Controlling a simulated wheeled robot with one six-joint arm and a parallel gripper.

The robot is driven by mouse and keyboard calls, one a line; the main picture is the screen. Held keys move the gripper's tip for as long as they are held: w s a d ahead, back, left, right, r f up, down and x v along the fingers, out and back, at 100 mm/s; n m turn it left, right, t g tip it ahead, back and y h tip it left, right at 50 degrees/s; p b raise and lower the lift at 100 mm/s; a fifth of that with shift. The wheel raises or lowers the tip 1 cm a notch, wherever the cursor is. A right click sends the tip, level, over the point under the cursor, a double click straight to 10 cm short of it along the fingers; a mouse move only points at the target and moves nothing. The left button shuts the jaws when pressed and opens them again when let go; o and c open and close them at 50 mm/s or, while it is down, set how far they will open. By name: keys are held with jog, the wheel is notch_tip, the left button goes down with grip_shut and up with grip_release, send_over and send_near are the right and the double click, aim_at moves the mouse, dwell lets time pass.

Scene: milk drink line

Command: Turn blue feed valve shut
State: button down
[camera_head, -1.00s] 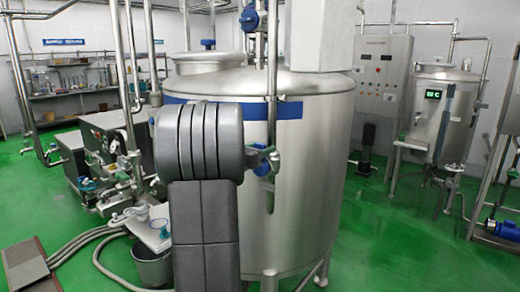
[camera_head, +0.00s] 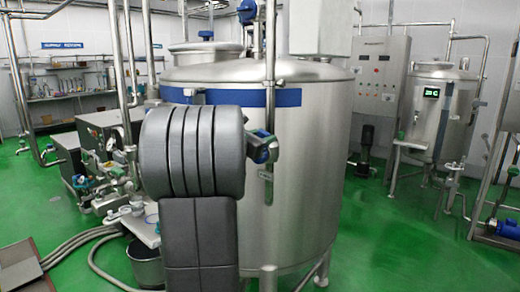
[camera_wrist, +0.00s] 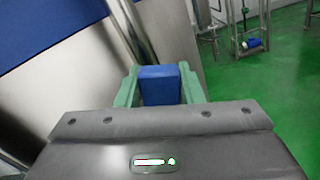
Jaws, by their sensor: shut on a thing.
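The blue feed valve handle (camera_wrist: 160,86) is a blue block in the middle of the wrist view. My gripper (camera_wrist: 158,90) has its two pale green fingers shut on it, one on each side. In the head view the blue handle (camera_head: 261,154) shows just right of my grey arm, beside the thin vertical pipe (camera_head: 269,95) in front of the steel tank (camera_head: 305,180). My arm hides most of the gripper there. The valve body behind the handle is hard to make out.
The large steel tank with a blue band stands close in front of me. Pumps and pipes (camera_head: 115,165) stand at the left, with hoses and a bucket (camera_head: 146,268) below. A control cabinet (camera_head: 380,85) and smaller tank (camera_head: 441,110) stand at the right.

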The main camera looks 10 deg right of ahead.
jog(key=s+f+m+b, duration=0.1)
jog(key=m+b, duration=0.1)
jog(key=b, duration=0.2)
jog(key=s+d+f+m+b, duration=0.1)
jog(key=m+b, duration=0.2)
jog(key=b, duration=0.2)
jog(key=d+f+m+b, duration=0.1)
jog(key=m+b, duration=0.1)
jog(key=b, duration=0.3)
jog(key=shift+s+d+f, duration=0.1)
jog(key=shift+s+f, duration=0.1)
jog(key=shift+s, duration=0.2)
jog(key=f+m+b, duration=0.1)
jog(key=m+b, duration=0.1)
jog(key=b, duration=0.1)
jog(key=f+m+b, duration=0.1)
jog(key=m+b, duration=0.2)
jog(key=b, duration=0.1)
jog(key=s+f+m+b, duration=0.1)
jog(key=m+b, duration=0.1)
jog(key=b, duration=0.1)
jog(key=shift+d+f+m+b, duration=0.15)
jog(key=shift+d+m+b, duration=0.15)
jog(key=shift+d+b, duration=0.1)
jog(key=c, duration=1)
grip_release()
jog(key=shift+o, duration=0.2)
jog(key=v, duration=1.4)
